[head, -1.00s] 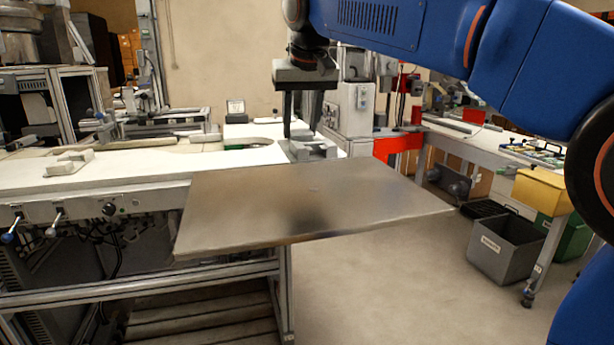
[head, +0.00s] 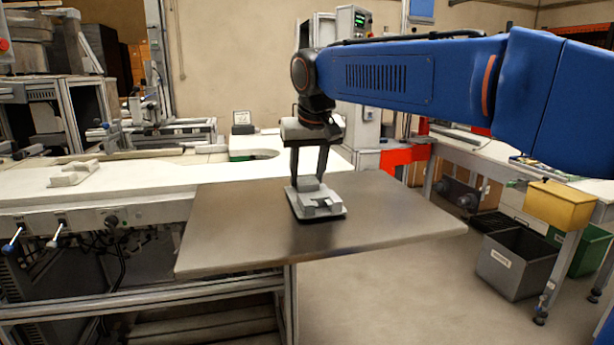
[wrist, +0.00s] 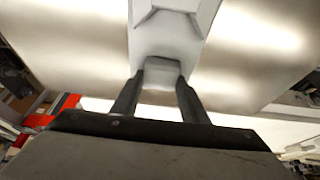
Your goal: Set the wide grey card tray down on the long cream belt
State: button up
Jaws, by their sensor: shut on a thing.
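The grey card tray (head: 318,207) is a pale grey stepped piece on a thin dark-edged base. My gripper (head: 308,178) is shut on its raised part, with the fingers pointing down. The tray appears over the brown-grey metal plate; I cannot tell whether it touches it. In the wrist view, my gripper (wrist: 158,90) has a finger on each side of the tray's block (wrist: 165,40). The long cream belt (head: 130,190) runs along the left, behind and beside the plate. Its far part curves behind my gripper.
The metal plate (head: 235,235) fills the front middle. A small pale fixture (head: 74,174) lies on the belt at left; the belt between it and the plate is clear. Knobs line the belt's front.

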jog(key=shift+f, duration=0.2)
jog(key=o, duration=1.2)
jog(key=shift+f, duration=0.1)
